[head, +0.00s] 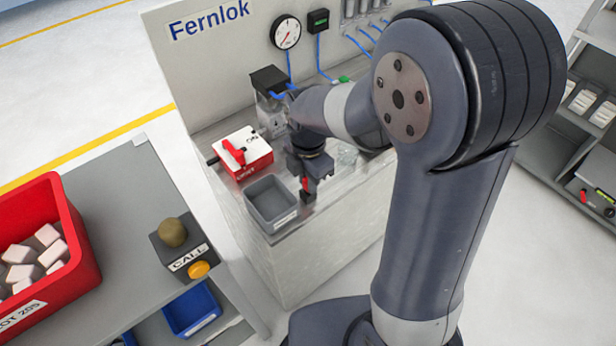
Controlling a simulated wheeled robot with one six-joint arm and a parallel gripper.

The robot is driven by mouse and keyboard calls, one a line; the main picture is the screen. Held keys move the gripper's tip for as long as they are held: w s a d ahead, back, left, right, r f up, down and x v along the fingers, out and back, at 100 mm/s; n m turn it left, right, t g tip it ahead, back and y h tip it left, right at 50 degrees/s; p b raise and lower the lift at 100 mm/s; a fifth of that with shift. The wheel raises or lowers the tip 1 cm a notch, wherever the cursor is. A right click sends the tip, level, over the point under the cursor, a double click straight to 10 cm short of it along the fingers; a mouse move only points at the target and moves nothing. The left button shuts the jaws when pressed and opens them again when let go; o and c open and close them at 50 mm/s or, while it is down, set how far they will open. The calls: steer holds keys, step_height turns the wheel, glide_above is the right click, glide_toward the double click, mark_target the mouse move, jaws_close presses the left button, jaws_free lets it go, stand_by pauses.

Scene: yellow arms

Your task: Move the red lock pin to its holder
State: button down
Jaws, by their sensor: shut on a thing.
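My gripper (309,190) points down over the front of the bench by the panel marked Fernlok. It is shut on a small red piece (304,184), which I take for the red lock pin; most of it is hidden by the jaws. The gripper is just right of a grey open bin (256,196) with a white label on its front. I cannot tell whether the pin touches anything below. A red and white box (258,168) with a red handle (232,151) sits behind the bin. I cannot make out which part is the pin's holder.
A clear-sided unit with a black top (269,79) stands behind the box. A gauge (285,32) and blue hoses are on the panel. At left, a grey table (120,200) bears a red crate (85,235) of pale blocks and a call-button box (180,250).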

steer(key=shift+f+b, duration=0.5)
steer(key=shift+f, duration=0.25)
steer(key=c, duration=1.2)
jaws_free()
steer(key=shift+c, duration=0.2)
steer(key=shift+r, duration=0.1)
step_height(320, 180, up, 9)
steer(key=p, duration=0.7)
steer(key=shift+r+p, duration=0.1)
steer(key=shift+p, duration=0.25)
